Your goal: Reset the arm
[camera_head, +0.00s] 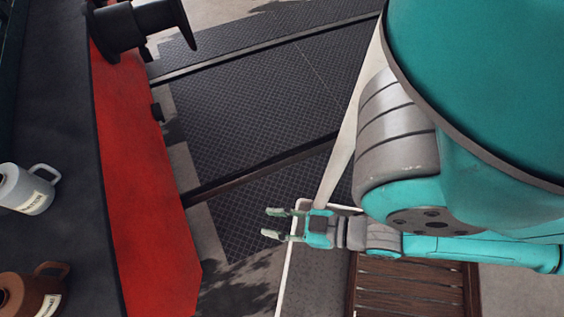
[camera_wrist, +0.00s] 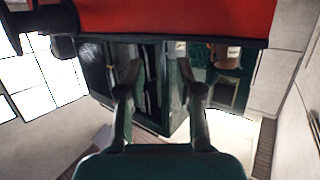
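My gripper (camera_head: 268,223) shows in the head view at the lower middle, on the near side of my teal arm. Its two fingers point left and stand apart, with nothing between them. In the wrist view my gripper (camera_wrist: 162,72) also shows open and empty, its two dark fingers spread. The gripper is in free space to the right of the red panel (camera_head: 140,170), apart from it.
A white mug (camera_head: 24,190) and a brown mug (camera_head: 30,292) stand on a dark surface (camera_head: 55,120) at the left. A black fitting (camera_head: 135,25) sits atop the red panel. Dark rails (camera_head: 260,165) cross the patterned floor (camera_head: 265,100). Wooden slats (camera_head: 410,290) lie below my arm.

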